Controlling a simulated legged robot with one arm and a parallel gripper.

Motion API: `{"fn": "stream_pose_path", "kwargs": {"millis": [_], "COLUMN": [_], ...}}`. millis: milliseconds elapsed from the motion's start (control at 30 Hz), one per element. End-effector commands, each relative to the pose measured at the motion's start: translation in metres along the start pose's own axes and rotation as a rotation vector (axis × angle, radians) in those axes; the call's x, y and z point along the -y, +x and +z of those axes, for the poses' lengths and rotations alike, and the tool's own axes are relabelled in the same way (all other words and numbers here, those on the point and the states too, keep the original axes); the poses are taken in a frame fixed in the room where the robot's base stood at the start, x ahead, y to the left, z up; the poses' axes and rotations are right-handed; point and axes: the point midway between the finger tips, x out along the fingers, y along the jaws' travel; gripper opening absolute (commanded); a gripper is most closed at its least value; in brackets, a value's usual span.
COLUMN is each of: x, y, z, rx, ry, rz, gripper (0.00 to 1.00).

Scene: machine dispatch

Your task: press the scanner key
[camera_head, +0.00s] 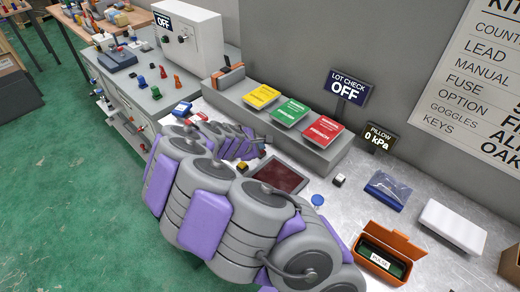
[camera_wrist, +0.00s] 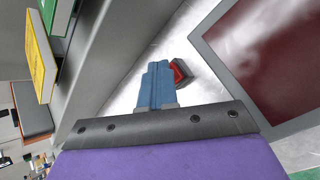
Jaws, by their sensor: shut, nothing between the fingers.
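A small red key (camera_wrist: 181,72) on a dark base stands on the metal bench beside a dark red glass panel. The panel (camera_head: 280,174) lies flat on the bench and also shows in the wrist view (camera_wrist: 262,55). No label on the key can be read. My gripper (camera_wrist: 157,70) is shut and empty, its blue fingers just left of the key in the wrist view and partly covering it. Whether they touch it I cannot tell. In the head view my arm curls in from below, and the gripper end near the panel is mostly hidden.
Yellow, green and red booklets (camera_head: 293,111) lie on a raised grey ledge behind the panel. A sign (camera_head: 346,89) reads "LOT CHECK OFF". Another small key (camera_head: 339,180) stands right of the panel. An orange box (camera_head: 398,243), blue pouch (camera_head: 387,190) and white block (camera_head: 453,226) lie further right.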

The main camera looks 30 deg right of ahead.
Motion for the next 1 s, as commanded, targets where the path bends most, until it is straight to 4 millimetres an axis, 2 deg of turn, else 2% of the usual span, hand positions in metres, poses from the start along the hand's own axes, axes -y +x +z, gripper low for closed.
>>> {"fn": "stream_pose_path", "kwargs": {"millis": [333,767,1000], "x": [-0.009,-0.010,-0.020], "y": [-0.012,-0.014,-0.028], "z": [0.009,0.011,0.021], "rx": [-0.001,0.000,-0.001], "ry": [0.000,0.000,0.000], "rz": [0.000,0.000,0.000], "gripper": [0.00,0.00,0.00]}}
